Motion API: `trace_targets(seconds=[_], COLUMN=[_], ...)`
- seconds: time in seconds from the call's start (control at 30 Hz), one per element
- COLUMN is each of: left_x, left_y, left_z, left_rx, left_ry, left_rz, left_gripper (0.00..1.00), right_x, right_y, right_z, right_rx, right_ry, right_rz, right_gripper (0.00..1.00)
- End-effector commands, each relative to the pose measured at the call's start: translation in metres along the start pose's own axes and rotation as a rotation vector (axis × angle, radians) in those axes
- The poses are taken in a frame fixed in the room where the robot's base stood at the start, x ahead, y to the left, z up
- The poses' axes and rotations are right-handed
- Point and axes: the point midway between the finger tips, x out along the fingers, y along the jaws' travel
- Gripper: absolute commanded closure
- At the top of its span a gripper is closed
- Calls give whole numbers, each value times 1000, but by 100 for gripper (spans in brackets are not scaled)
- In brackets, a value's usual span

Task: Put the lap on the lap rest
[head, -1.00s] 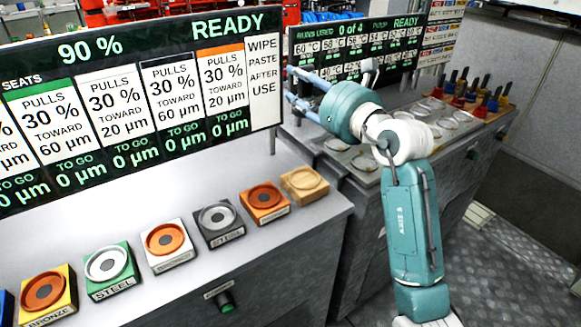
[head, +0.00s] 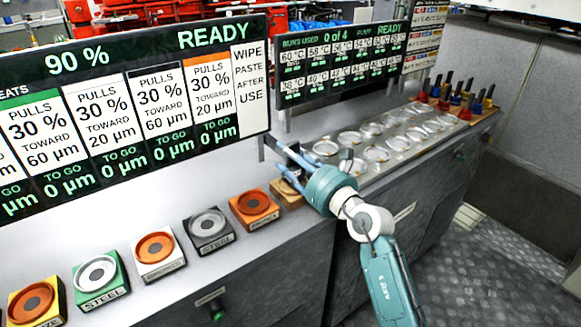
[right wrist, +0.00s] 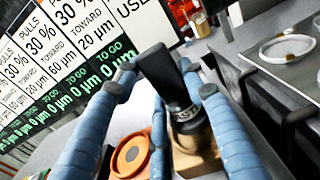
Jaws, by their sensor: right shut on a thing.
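The lap is a dark tool with a black handle and a grey lettered body (right wrist: 187,115) in the right wrist view. My right gripper (right wrist: 160,105) is shut on it, with blue fingers on both sides. In the head view my right gripper (head: 288,165) is over the right end of the row of blocks, and the lap (head: 296,158) shows small and dark there. The lap rest appears to be the pale wooden block (head: 288,193), partly hidden by the gripper. In the right wrist view the wooden block (right wrist: 203,163) lies below the lap; I cannot tell whether they touch.
An orange seat block (head: 254,207) stands just left of the wooden block, with several more blocks further left. Display boards (head: 130,110) rise behind the bench. To the right, a metal counter (head: 350,165) holds several round dishes and a rack of coloured-handled tools (head: 455,98).

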Motion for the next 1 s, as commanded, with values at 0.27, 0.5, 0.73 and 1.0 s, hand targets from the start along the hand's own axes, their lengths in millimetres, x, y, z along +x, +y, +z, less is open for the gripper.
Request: trace_targets(seconds=[0.27, 0.5, 0.73, 1.0], left_x=[5, 5, 6, 4], left_y=[2, 4, 6, 6], left_z=[15, 18, 18, 16], left_rx=[0, 2, 3, 3], left_ry=[-22, -26, -25, -23], left_rz=[3, 4, 7, 8], left_gripper=[100, 100, 100, 100], right_x=[0, 0, 0, 0], right_y=[-2, -2, -1, -1], right_z=[-22, -23, -26, -22], right_rx=[-2, -1, 0, 0], right_ry=[-6, -6, -1, -3], right_rz=[-1, -1, 0, 0], right_gripper=[100, 100, 40, 40])
